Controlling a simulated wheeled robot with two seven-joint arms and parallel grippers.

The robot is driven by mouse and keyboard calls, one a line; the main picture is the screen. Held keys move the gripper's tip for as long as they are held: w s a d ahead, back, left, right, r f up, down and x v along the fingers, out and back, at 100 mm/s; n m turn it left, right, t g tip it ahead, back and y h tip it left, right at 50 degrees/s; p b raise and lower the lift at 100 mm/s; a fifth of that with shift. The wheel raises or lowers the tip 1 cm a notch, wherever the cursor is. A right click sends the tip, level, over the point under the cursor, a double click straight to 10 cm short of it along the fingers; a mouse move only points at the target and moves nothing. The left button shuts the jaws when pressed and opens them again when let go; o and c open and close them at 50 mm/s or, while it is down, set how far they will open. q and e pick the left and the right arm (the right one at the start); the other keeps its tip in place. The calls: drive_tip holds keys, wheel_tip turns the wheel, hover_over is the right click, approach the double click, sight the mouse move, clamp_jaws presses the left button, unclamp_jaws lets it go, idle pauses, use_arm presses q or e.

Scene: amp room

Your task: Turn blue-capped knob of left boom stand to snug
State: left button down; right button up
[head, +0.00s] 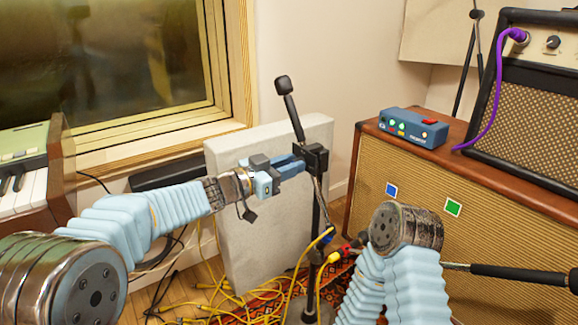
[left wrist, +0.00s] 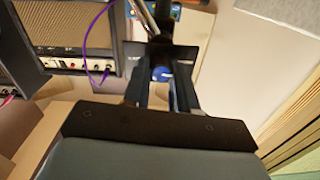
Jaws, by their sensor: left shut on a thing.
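The left boom stand has a black upright pole (head: 317,215) with a black clamp block (head: 316,158) on top and a tilted boom ending in a black grip (head: 284,86). My left gripper (head: 297,164) reaches the clamp from the left and is shut on the knob there. In the left wrist view the knob's blue cap (left wrist: 162,74) shows between the fingers, under the dark clamp (left wrist: 160,55). The fingers hide most of the knob in the head view. My right arm shows at lower right, but its gripper is not visible.
A pale panel (head: 245,235) stands behind the stand. Yellow cables (head: 232,305) lie on the floor. A wooden cabinet (head: 480,215) at right bears a blue pedal box (head: 413,128) and an amp (head: 540,100). A black-sleeved rod (head: 515,275) juts in at right.

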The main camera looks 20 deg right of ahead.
use_arm(q)
drive_tip(key=shift+s+f+m+b, duration=0.15)
drive_tip(key=shift+m+b, duration=1.45)
drive_tip(key=shift+m, duration=2.6)
drive_tip(key=shift+f+m+b, duration=0.15)
drive_tip(key=shift+m+b, duration=1.4)
drive_tip(key=shift+m, duration=2.65)
drive_tip(key=c, duration=0.9)
unclamp_jaws()
drive_tip(key=shift+r, duration=0.1)
drive_tip(key=v, duration=1.3)
drive_tip(key=shift+a+f, duration=0.2)
drive_tip(key=shift+a, duration=0.25)
